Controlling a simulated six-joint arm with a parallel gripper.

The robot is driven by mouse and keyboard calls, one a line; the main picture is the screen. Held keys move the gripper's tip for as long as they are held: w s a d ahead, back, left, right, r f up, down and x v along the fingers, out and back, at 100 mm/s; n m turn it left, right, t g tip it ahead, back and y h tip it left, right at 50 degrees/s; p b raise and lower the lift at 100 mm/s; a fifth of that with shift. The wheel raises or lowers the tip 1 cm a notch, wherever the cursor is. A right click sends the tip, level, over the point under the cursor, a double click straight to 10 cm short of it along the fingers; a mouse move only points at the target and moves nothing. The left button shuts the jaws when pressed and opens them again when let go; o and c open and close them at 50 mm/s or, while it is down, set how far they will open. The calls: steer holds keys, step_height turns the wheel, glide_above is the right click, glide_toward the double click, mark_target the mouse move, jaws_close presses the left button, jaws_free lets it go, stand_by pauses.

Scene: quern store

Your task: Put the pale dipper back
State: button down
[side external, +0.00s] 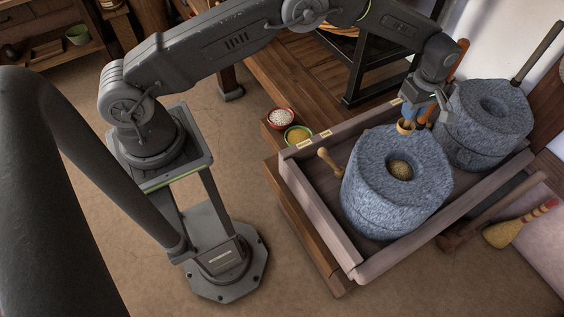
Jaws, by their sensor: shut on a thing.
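My gripper (415,104) is at the far side of the wooden tray, just behind the near quern. It is shut on a small tan cup-shaped piece, which seems to be the bowl of the pale dipper (404,127). The bowl hangs just under the fingers, close to the tray's back rim. The dipper's handle is mostly hidden by my gripper. A blue piece and an orange piece show beside the fingers; I cannot tell what they belong to. I cannot tell whether the bowl touches anything.
The near quern (382,205) has a grain-filled hole and a pale wooden peg (328,160) at its left. Another quern (484,125) stands behind it at the right. Bowls of white (282,118) and yellow (298,135) stuff stand left of the tray (318,222). A brush (505,233) lies right.

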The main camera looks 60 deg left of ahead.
steer(key=s+a, duration=0.3)
steer(key=a, duration=0.6)
steer(key=s+a, duration=0.4)
steer(key=a, duration=0.5)
steer(key=s+a, duration=0.3)
steer(key=a, duration=0.7)
steer(key=s+a, duration=0.4)
steer(key=s, duration=0.7)
steer(key=s+a, duration=0.5)
steer(key=s, duration=0.6)
step_height(320, 180, down, 26)
steer(key=shift+w+d+f, duration=1.25)
steer(key=shift+w+f, duration=0.15)
steer(key=shift+f, duration=0.45)
steer(key=shift+w+d+f, duration=1.2)
steer(key=shift+w+f, duration=0.2)
steer(key=shift+f, duration=0.45)
steer(key=shift+w+d+f, duration=1.25)
steer(key=shift+w+f, duration=0.15)
steer(key=shift+f, duration=0.45)
steer(key=shift+f, duration=0.1)
